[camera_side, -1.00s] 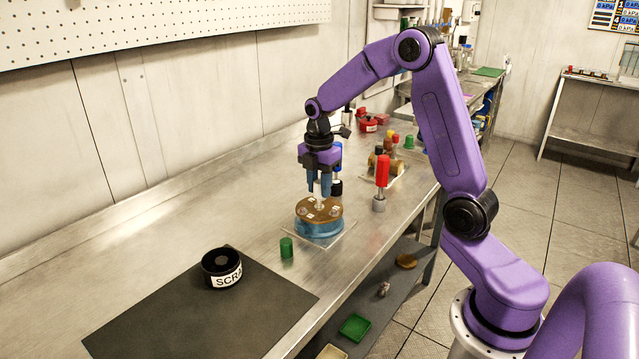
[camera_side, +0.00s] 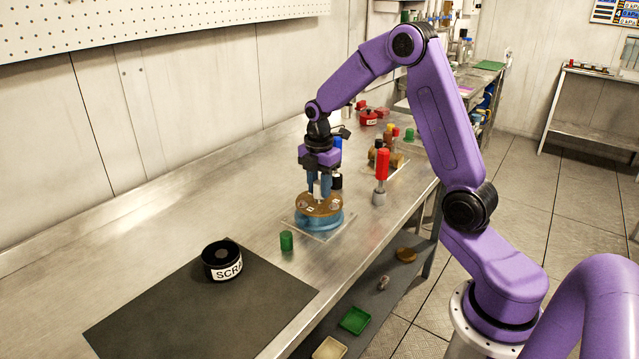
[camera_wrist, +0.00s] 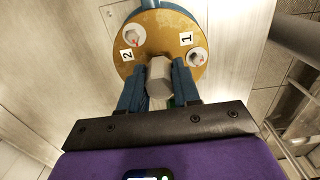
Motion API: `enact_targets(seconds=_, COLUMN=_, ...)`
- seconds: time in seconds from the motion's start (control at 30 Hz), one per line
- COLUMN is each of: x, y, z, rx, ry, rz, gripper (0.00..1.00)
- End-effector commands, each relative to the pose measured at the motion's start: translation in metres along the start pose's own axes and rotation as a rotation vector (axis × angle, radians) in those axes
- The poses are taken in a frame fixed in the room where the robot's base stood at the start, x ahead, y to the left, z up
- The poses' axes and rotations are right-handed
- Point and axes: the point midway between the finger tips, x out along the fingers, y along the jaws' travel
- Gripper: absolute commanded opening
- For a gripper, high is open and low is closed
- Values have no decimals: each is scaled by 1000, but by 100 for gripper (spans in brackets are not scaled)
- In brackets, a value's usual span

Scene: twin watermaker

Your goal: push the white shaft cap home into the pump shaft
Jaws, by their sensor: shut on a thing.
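The pump (camera_side: 319,219) stands on a clear plate on the bench, with a blue body and a round brown top. My gripper (camera_side: 319,194) points down over the middle of that top, its blue fingers shut on the white shaft cap (camera_side: 317,187). In the wrist view the cap (camera_wrist: 159,77) is a pale, faceted piece between the two fingers (camera_wrist: 159,70), over the edge of the brown disc (camera_wrist: 160,40). The fingertips are very close to the disc. The pump shaft and the cap's lower end are hidden, so I cannot tell how deep the cap sits.
A green cylinder (camera_side: 286,240) stands just in front of the pump. A red-handled tool (camera_side: 381,176) stands upright to the right. A black scrap tin (camera_side: 221,261) sits on the dark mat (camera_side: 190,315). The bench at left is clear.

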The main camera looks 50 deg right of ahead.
Motion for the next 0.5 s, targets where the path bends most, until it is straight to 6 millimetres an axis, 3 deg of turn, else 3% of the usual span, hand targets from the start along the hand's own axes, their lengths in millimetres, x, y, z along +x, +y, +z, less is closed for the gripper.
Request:
enact_targets(seconds=0.27, x=6, y=0, z=0, rx=0, ry=0, rz=-2, gripper=10)
enact_targets(seconds=0.3, x=6, y=0, z=0, rx=0, ry=0, rz=-1, gripper=41)
enact_targets(seconds=0.37, x=6, y=0, z=0, rx=0, ry=0, rz=-1, gripper=61)
enact_targets(seconds=0.5, x=6, y=0, z=0, rx=0, ry=0, rz=-1, gripper=61)
